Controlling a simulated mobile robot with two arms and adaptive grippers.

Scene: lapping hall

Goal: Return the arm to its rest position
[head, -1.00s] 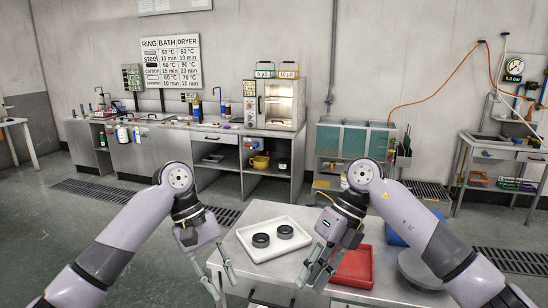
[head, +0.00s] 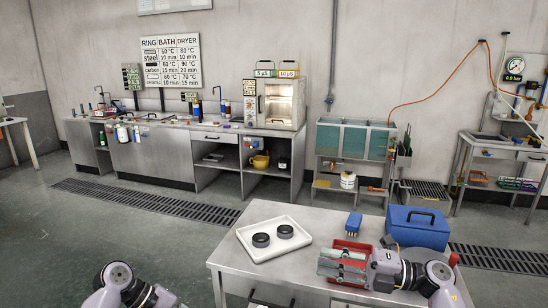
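My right gripper (head: 342,262) lies over the red tray (head: 352,244) on the near table, its fingers pointing left. The fingers look apart, with nothing visible held between them. The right arm is folded low at the right side of the picture. My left arm shows only at the bottom left edge. The body of my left gripper (head: 165,298) is cut by the lower edge, and its fingers are out of the picture.
The near table (head: 222,258) carries a white tray (head: 258,254) with two dark rings, a blue brush (head: 353,222) and a blue box (head: 418,232). A bench (head: 155,160) runs along the back wall. The floor between is clear.

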